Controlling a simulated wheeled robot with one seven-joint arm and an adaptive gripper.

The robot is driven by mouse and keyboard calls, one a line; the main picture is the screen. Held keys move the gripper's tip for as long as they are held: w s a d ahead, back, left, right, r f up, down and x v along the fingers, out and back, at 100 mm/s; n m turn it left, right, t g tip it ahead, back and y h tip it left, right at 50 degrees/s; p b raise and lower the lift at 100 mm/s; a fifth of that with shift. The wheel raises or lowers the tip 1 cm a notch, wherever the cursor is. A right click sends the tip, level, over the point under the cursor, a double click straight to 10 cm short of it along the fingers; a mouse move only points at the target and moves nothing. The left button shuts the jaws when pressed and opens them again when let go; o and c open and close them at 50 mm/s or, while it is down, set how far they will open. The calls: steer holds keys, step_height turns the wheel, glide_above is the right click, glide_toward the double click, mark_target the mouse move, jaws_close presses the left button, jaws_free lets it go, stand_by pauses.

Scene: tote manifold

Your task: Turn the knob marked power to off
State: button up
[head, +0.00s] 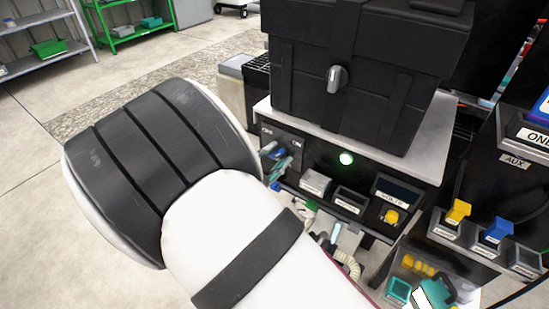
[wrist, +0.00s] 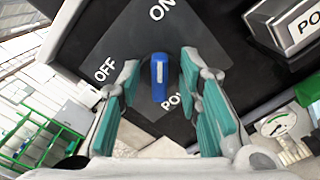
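The blue knob (wrist: 159,80) sits on a dark label plate (wrist: 142,36) in the wrist view. OFF is printed to its left, ON above it, and a partly hidden word starting "PO" below it. Its long shape runs up and down, with a white mark on its face, roughly in line with ON. My gripper (wrist: 160,62) is open, with one teal-padded finger on each side of the knob and visible gaps between. In the head view my gripper (head: 279,165) is small at the panel's left end, and my arm hides part of that area.
A grey box (wrist: 290,22) with a "PO" label juts out right of the plate, and a round gauge (wrist: 278,124) lies below it. Labelled bins (head: 444,228) stand right.

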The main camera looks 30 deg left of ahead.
steer(key=shift+c, duration=0.6)
jaws_close()
steer(key=n+p, duration=0.1)
steer(key=n, duration=0.1)
steer(key=n+p, duration=0.2)
steer(key=shift+a+r, duration=0.1)
steer(key=shift+r, duration=0.1)
steer(key=n+p, duration=0.2)
steer(key=shift+n, duration=0.4)
steer(key=n+p, duration=0.1)
steer(key=n, duration=0.2)
steer(key=n+p, duration=0.1)
steer(key=n, duration=0.1)
steer(key=shift+a+p, duration=0.25)
steer(key=shift+p, duration=0.1)
steer(key=n+p, duration=0.1)
steer(key=n, duration=0.2)
steer(key=n+p, duration=0.1)
steer(key=n, duration=0.2)
steer(key=shift+a+f, duration=0.15)
steer(key=shift+f, duration=0.05)
